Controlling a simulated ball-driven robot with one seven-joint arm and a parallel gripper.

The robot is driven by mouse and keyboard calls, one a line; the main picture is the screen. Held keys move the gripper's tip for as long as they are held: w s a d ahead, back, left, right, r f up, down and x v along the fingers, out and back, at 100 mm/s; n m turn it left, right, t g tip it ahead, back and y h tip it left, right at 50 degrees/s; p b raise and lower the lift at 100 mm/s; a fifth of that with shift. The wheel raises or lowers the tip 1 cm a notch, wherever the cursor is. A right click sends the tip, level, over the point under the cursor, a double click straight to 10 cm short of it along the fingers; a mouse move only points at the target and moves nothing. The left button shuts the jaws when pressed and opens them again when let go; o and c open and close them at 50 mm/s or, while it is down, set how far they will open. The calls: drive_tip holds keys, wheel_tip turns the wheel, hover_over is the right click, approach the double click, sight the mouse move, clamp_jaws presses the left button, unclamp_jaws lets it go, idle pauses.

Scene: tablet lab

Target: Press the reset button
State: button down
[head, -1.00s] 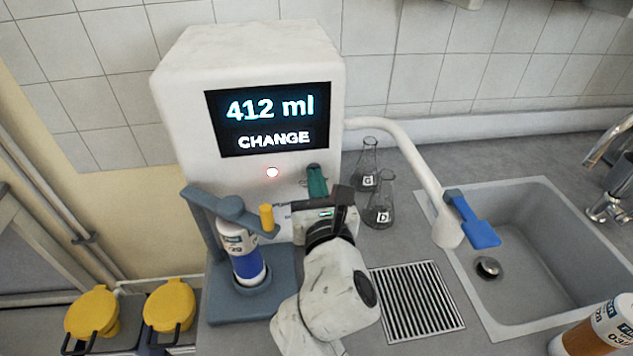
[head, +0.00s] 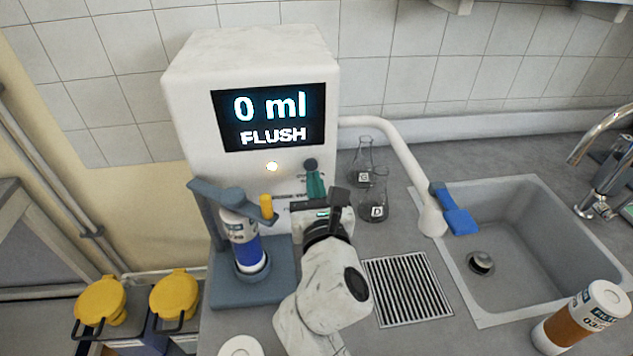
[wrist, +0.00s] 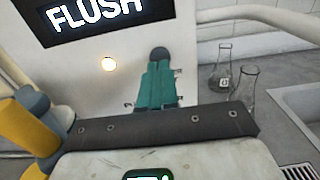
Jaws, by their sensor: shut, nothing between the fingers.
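The white machine (head: 190,110) stands against the tiled wall.
A white and blue cartridge (head: 243,243) stands in the blue-grey holder with a yellow-handled lever (head: 267,206) left of my gripper. Two flasks (head: 374,200) stand close on the right. A blue-handled spout (head: 432,215) hangs by the sink (head: 535,250). A brown-labelled cartridge (head: 580,320) is front right.

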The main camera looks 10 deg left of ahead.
drive_tip(key=v, duration=1.1)
drive_tip(key=shift+b, duration=0.35)
